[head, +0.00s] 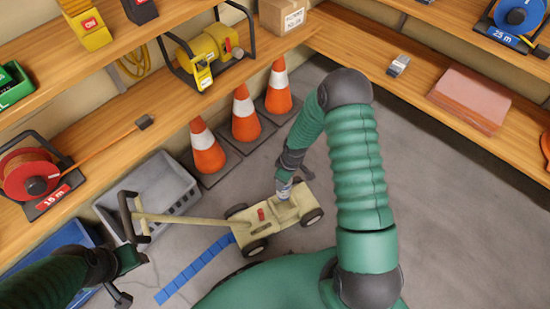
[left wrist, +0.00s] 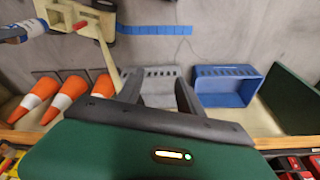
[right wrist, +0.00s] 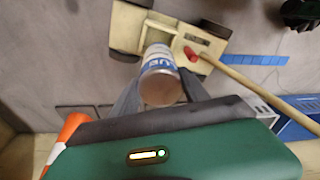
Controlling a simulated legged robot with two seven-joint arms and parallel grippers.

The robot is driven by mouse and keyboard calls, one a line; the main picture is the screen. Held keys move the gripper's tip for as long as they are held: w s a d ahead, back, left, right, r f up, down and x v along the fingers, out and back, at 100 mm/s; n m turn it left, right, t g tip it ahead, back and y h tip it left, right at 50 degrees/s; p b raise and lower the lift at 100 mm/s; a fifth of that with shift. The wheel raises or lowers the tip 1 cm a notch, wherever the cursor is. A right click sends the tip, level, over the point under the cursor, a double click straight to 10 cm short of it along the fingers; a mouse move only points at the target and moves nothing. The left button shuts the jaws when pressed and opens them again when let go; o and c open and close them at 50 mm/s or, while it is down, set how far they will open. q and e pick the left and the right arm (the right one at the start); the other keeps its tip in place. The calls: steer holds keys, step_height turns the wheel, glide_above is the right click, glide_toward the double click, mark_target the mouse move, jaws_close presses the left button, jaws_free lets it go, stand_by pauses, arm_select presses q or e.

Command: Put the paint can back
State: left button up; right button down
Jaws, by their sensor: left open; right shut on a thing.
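The paint can (right wrist: 160,72) has a white and blue label, with its round end facing the right wrist camera. My right gripper (right wrist: 157,97) is shut on it. In the head view the can (head: 284,188) is tilted at the cream wheeled cart (head: 286,213); I cannot tell whether it touches the cart. It also shows at the upper left of the left wrist view (left wrist: 32,28). The cart has a red part and a long handle pole (head: 185,218). My left gripper (left wrist: 158,92) is open and empty, close to the pole's black grip end.
A grey crate (head: 187,193), a blue crate (left wrist: 228,72) and several orange cones (head: 244,118) stand along the left shelf. A blue dashed line (head: 197,266) is on the floor. Shelves hold cable reels and tools. The floor right of my right arm is clear.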

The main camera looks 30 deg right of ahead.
steer(key=a+r+m, duration=0.2)
steer(key=a+r, duration=0.1)
steer(key=r, duration=0.7)
steer(key=a+r+m, duration=0.2)
steer(key=a+r, duration=0.2)
steer(key=r, duration=0.5)
steer(key=a+r+m, duration=0.2)
steer(key=a+r, duration=0.1)
steer(key=r, duration=0.7)
step_height(320, 180, up, 22)
steer(key=s+p, duration=0.2)
steer(key=p, duration=2.9)
steer(key=shift+s+r+h+p, duration=0.15)
steer(key=shift+r+h+p, duration=0.1)
steer(key=shift+h+p, duration=0.1)
